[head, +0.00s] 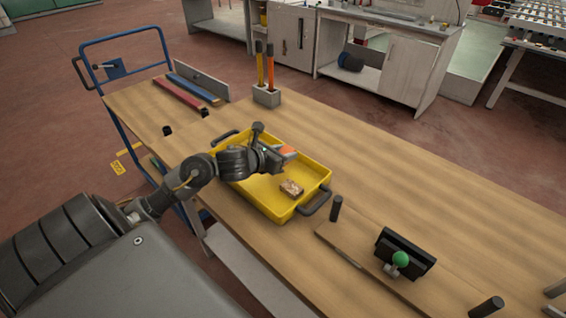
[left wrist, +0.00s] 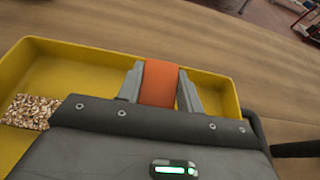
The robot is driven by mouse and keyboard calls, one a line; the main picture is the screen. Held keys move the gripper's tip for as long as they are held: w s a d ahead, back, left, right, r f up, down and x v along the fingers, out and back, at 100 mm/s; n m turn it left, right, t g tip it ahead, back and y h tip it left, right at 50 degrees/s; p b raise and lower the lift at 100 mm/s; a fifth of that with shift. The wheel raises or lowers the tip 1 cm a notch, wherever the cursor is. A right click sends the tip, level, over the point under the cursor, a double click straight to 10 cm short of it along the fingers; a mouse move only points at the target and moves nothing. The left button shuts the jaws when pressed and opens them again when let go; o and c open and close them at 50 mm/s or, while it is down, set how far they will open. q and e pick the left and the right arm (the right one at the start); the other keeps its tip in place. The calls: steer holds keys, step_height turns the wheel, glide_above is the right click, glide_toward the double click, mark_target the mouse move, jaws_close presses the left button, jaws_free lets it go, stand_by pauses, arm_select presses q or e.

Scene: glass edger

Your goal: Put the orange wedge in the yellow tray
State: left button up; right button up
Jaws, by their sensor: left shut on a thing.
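The yellow tray (head: 262,205) lies on the wooden table, and its rim and floor also show in the left wrist view (left wrist: 75,60). My left gripper (head: 280,158) is over the far part of the tray. It is shut on the orange wedge (left wrist: 160,82), which sits between the two grey fingers. The orange wedge also shows at the fingertips in the head view (head: 286,151). Whether the wedge touches the tray floor I cannot tell. My right gripper is in neither view.
A brown speckled block (head: 291,188) lies in the tray near its right end.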

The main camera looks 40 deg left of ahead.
arm_select(q)
steer(key=shift+w+a+f, duration=0.1)
steer(key=shift+a+f, duration=0.05)
steer(key=shift+f, duration=0.8)
steer(key=shift+w+a+f, duration=0.1)
steer(key=shift+f, duration=0.85)
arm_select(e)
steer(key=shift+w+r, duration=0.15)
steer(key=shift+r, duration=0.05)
arm_select(q)
steer(key=shift+f, duration=0.25)
steer(key=o, duration=0.8)
steer(key=shift+r, duration=0.1)
steer(key=shift+c, duration=0.2)
steer(key=shift+o, duration=1.3)
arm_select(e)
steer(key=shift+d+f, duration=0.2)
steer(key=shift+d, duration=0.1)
